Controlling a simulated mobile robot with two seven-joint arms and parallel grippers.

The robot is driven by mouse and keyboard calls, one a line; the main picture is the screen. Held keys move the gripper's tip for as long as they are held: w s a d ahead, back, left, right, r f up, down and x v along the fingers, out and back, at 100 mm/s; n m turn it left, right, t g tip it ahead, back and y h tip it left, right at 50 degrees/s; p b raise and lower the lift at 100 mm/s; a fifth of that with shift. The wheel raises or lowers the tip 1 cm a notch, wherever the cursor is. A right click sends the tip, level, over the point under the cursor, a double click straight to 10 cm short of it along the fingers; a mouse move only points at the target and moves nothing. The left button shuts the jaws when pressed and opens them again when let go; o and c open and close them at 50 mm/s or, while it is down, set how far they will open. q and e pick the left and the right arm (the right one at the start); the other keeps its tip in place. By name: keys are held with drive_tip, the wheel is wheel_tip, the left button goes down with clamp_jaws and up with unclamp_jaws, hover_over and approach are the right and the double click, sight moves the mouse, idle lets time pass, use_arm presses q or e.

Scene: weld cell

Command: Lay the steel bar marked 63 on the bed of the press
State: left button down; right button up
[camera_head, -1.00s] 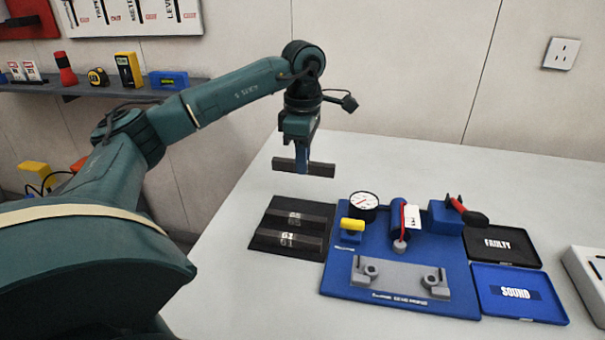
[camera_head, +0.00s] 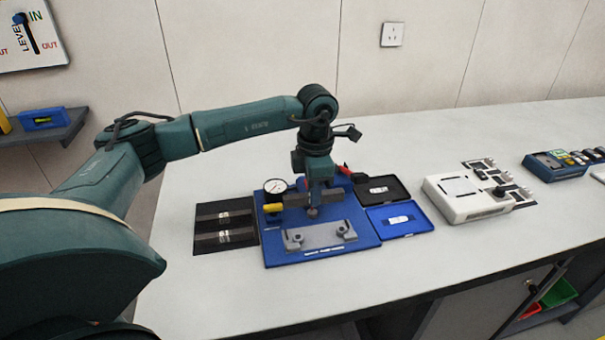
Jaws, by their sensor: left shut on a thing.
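My left gripper (camera_head: 314,190) is shut on a dark grey steel bar (camera_head: 297,200). The bar is level, held across the jaws above the rear part of the blue press (camera_head: 275,249). No number can be read on it from here. The press's grey bed (camera_head: 318,239), with a support at each end, is in front of and below the bar and is empty. The gripper and bar partly hide the press's cylinder and handle. My right gripper is out of view.
A dark rack (camera_head: 206,245) with two bars lies left of the press. A gauge (camera_head: 275,186) and yellow knob (camera_head: 272,208) stand at the press's left rear. A black tray (camera_head: 399,195) and blue tray (camera_head: 421,223) lie to its right. A white device (camera_head: 465,206) stands beyond them.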

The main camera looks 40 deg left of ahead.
sight(317, 230)
use_arm(q)
drive_tip(key=shift+w+d, duration=0.1)
drive_tip(key=shift+d, duration=0.45)
drive_tip(key=shift+f, duration=0.25)
drive_tip(key=shift+f+b, duration=1)
drive_tip(key=shift+f, duration=0.2)
wheel_tip(317, 230, down, 2)
drive_tip(key=shift+f+b, duration=0.25)
drive_tip(key=shift+b, duration=0.6)
drive_tip(key=shift+f+b, duration=0.55)
drive_tip(key=shift+f, duration=0.6)
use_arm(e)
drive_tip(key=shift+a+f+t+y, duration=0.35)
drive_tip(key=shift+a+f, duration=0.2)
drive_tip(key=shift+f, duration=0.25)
